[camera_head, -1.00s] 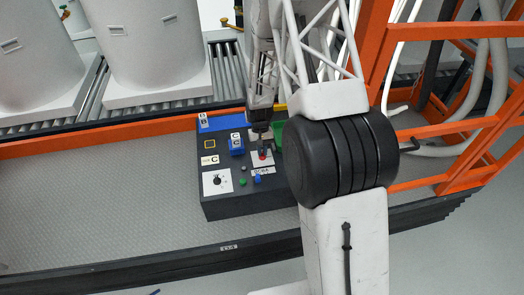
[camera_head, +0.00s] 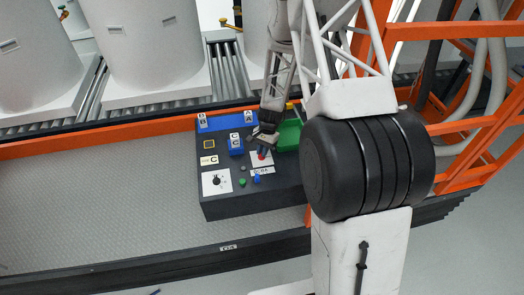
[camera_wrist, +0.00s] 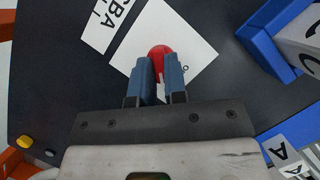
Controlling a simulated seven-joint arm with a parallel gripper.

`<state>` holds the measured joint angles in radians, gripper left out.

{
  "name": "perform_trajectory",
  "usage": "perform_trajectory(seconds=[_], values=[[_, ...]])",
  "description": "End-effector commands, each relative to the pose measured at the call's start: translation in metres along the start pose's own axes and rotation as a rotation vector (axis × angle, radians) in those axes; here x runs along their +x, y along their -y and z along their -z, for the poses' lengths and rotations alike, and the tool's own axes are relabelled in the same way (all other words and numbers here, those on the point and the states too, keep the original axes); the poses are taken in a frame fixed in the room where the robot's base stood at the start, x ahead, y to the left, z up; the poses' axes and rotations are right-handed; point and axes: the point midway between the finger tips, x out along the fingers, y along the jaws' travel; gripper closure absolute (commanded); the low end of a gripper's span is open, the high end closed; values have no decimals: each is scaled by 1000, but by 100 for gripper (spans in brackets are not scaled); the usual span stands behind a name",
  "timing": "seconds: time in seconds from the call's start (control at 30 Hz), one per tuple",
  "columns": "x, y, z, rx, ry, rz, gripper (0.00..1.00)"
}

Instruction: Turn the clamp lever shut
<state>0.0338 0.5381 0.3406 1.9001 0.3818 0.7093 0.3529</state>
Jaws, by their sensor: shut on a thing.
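The clamp lever shows as a red knob (camera_head: 262,155) on a white plate (camera_head: 255,160) on the dark control box. In the wrist view the red knob (camera_wrist: 160,51) shows just ahead of and between my fingertips. My gripper (camera_head: 264,147) is at the lever, tilted, with its blue fingers (camera_wrist: 159,72) closed on it. A small pale and red part of the lever shows between the fingers. The rest of the lever is hidden by the fingers, so its exact angle cannot be told.
The dark box (camera_head: 236,203) also carries a blue block (camera_head: 236,150) marked C, a dial plate (camera_head: 216,182), small green and blue buttons and a green tray (camera_head: 288,136). An orange rail frame (camera_head: 440,128) stands at right. Bare floor plate (camera_head: 110,205) lies left of the box.

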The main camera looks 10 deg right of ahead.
Motion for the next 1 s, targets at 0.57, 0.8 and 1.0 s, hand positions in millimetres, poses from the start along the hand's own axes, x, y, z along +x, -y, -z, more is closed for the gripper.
perform_trajectory(seconds=[0.57,0.8,1.0], values=[[1,-5,-2,504,2,207,100],[2,-6,-3,675,1,277,100],[2,-6,-3,761,2,313,100]])
